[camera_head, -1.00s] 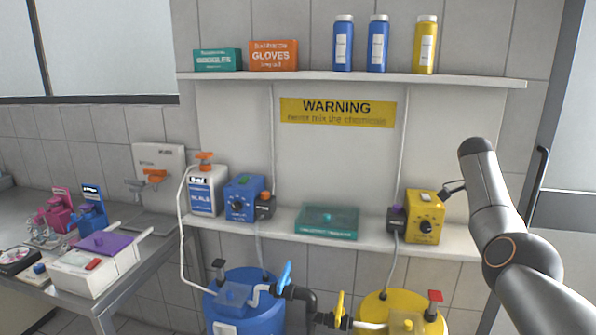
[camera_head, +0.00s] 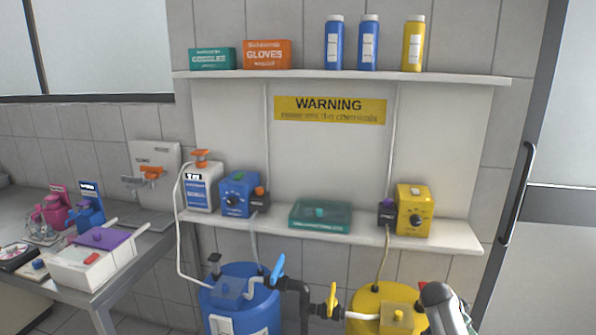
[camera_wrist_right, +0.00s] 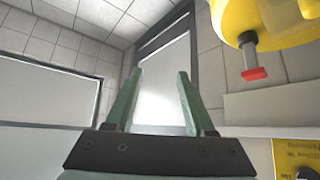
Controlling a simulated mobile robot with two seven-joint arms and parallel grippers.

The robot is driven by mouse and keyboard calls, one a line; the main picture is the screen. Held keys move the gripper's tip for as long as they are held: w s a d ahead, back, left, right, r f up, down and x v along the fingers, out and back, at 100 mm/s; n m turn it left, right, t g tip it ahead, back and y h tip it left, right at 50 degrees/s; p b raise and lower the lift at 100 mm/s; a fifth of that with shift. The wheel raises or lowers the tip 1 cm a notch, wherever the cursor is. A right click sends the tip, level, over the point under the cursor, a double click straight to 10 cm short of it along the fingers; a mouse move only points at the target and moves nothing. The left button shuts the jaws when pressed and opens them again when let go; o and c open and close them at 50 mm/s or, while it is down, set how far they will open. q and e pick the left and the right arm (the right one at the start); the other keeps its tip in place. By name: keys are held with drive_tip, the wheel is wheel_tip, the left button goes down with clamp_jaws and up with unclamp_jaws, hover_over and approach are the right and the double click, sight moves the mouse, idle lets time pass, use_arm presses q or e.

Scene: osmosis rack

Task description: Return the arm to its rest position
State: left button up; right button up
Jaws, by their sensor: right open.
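My right gripper (camera_wrist_right: 156,100) shows in the right wrist view with its two green fingers apart and nothing between them. In the head view only a grey part of my right arm shows, low at the right, in front of the right side of the yellow barrel (camera_head: 372,306). The gripper's fingers are not clearly visible there. My left gripper is in neither view.
A shelf (camera_head: 440,237) holds a blue pump box (camera_head: 237,197), a teal case (camera_head: 320,215) and a yellow pump box (camera_head: 414,210). A blue barrel (camera_head: 240,312) stands below. A table (camera_head: 150,252) is at left. A door handle (camera_head: 520,190) is at right.

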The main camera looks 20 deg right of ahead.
drive_tip(key=s+a+f+n+t+y, duration=0.2)
drive_tip(key=s+a+f+n+t, duration=0.1)
drive_tip(key=a+f+n, duration=0.5)
drive_tip(key=s+a+f+n+t+y, duration=0.1)
drive_tip(key=s+a+f+n+t, duration=0.3)
drive_tip(key=a, duration=0.5)
drive_tip(key=s+a+n+y, duration=0.3)
drive_tip(key=s+a, duration=0.4)
drive_tip(key=a, duration=0.4)
drive_tip(key=s+a+n+t+y, duration=0.1)
drive_tip(key=s+a+n+y, duration=0.2)
drive_tip(key=s+a, duration=0.5)
drive_tip(key=a+y, duration=0.1)
drive_tip(key=a, duration=0.2)
drive_tip(key=shift+s, duration=0.25)
drive_tip(key=shift+o, duration=0.4)
drive_tip(key=shift+d+f, duration=0.1)
drive_tip(key=shift+f, duration=0.05)
